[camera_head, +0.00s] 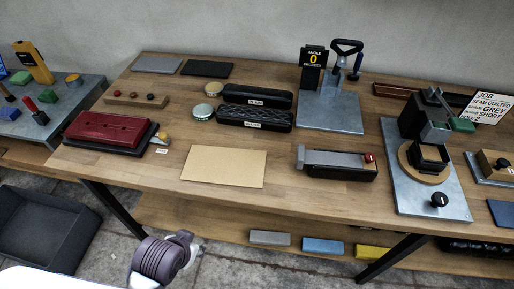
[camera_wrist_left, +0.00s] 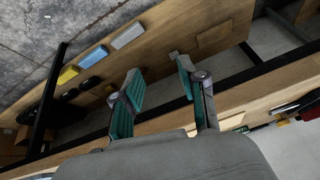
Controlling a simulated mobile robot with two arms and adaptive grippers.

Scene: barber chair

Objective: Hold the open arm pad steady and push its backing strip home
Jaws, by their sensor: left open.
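A long black pad-like piece (camera_head: 340,172) with a grey strip (camera_head: 336,158) along its top and a red end knob lies on the bench, right of centre. I cannot tell for sure whether it is the open arm pad with its backing strip. Two black labelled pads (camera_head: 256,96) lie behind it to the left. My left gripper (camera_wrist_left: 157,66) shows in the left wrist view, its teal fingers apart and nothing between them, with the bench's wood and lower shelf beyond. My right gripper is not in view.
A tan sheet (camera_head: 223,167) lies mid-bench. A red pad (camera_head: 105,130) sits left, an upright press (camera_head: 333,108) behind, and a clamp fixture (camera_head: 428,195) right. Blocks, including a blue one (camera_head: 323,246), lie on the lower shelf. A dark bin (camera_head: 45,235) stands on the floor.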

